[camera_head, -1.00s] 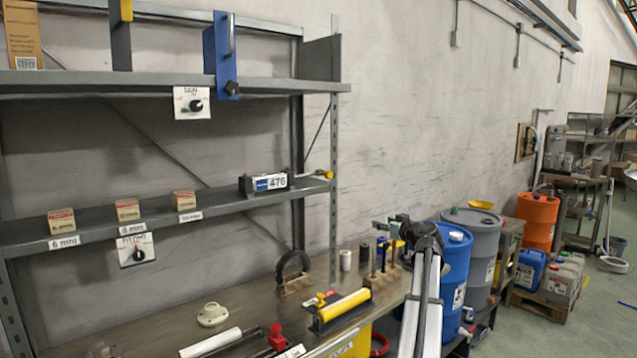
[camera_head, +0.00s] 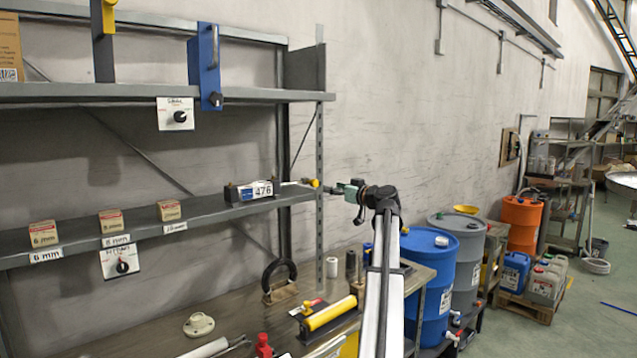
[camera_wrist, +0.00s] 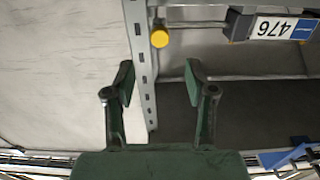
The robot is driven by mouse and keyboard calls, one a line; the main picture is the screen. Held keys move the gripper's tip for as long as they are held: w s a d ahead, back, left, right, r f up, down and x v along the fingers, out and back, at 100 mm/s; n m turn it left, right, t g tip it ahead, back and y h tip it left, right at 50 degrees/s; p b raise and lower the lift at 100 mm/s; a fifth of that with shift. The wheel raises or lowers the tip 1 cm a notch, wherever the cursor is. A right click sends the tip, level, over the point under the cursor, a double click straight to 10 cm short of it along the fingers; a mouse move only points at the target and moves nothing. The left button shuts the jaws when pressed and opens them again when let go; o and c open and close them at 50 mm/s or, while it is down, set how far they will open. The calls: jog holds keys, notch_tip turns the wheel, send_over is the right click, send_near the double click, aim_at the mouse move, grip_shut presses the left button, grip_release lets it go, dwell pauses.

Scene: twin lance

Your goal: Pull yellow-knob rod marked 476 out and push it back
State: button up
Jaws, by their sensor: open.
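The block marked 476 (camera_head: 252,191) is black with a white and blue label and sits at the right end of the middle shelf. Its rod ends in a yellow knob (camera_head: 314,183) by the shelf's right upright. In the wrist view the knob (camera_wrist: 159,38) is above and beyond the fingertips, with the block's label (camera_wrist: 283,28) upside down at upper right. My gripper (camera_head: 333,188) is just right of the knob at about its height. In the wrist view its green fingers (camera_wrist: 159,80) are apart with nothing between them; the knob looks clear of both.
The shelf's perforated upright (camera_head: 320,225) stands close beside the knob. The workbench below holds a yellow roller (camera_head: 330,313), a black ring (camera_head: 279,280) and other items. Blue (camera_head: 428,270) and grey drums stand to the right. Space right of the upright is open.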

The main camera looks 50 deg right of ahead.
aim_at(316, 184)
jog(key=w, duration=0.2)
jog(key=w+d+p, duration=0.1)
jog(key=w, duration=0.2)
jog(key=w+p, duration=0.1)
jog(key=w, duration=0.2)
jog(key=shift+w+d, duration=0.25)
grip_shut()
